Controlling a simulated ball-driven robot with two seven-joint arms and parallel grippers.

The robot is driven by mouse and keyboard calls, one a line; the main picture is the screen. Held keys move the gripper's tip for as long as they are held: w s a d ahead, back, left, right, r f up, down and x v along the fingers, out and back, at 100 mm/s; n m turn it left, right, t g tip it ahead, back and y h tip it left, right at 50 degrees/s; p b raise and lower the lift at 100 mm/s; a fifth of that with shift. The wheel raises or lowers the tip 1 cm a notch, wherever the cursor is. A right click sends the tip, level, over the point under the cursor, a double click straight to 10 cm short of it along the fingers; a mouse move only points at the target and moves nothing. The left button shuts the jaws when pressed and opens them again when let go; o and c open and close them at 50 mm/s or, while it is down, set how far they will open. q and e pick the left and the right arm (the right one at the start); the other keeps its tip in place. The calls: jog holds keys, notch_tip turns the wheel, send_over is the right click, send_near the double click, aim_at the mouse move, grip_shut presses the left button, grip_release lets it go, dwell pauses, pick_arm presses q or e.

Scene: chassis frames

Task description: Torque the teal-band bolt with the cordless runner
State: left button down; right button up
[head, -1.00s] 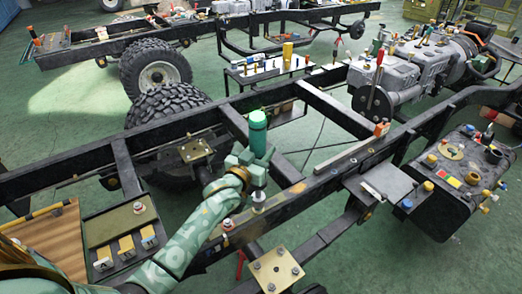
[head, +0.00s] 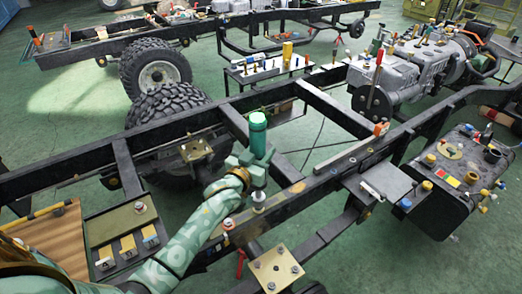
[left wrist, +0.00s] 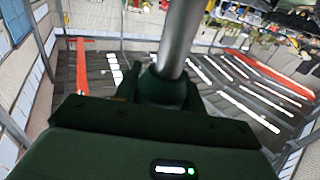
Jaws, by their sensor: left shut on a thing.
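The cordless runner (head: 258,138) is green and stands upright over the near chassis rail (head: 320,187). My left gripper (head: 246,168) is shut on the runner at its middle. The runner's lower end meets a pale metal socket or bolt head (head: 259,200) on the rail; I cannot tell whether it is seated. A teal band is not distinguishable there. Another bolt with a reddish band (head: 228,224) stands on the rail to the left. In the left wrist view, a dark green body (left wrist: 150,145) with a lit indicator and a grey shaft (left wrist: 180,40) fill the middle. My right gripper is not in view.
A tray (head: 112,222) with a bolt and labelled blocks lies at the left. A brass plate (head: 274,268) is at the rail's near side. A black tank (head: 440,205) with coloured caps stands at the right. Cross members bridge the rails; the green floor shows between them.

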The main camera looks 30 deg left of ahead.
pick_arm(q)
jog(key=shift+f+b, duration=0.4)
jog(key=shift+f, duration=0.55)
dwell(1.3)
jog(key=shift+f+b, duration=0.45)
jog(key=shift+f, duration=0.3)
dwell(1.2)
jog(key=shift+s+f, duration=0.15)
jog(key=shift+f, duration=0.1)
dwell(0.7)
jog(key=shift+r+p, duration=0.1)
jog(key=shift+p, duration=0.55)
dwell(0.6)
jog(key=shift+r, duration=0.15)
jog(key=shift+r+p, duration=1.65)
jog(key=shift+r, duration=0.05)
jog(key=shift+w, duration=0.2)
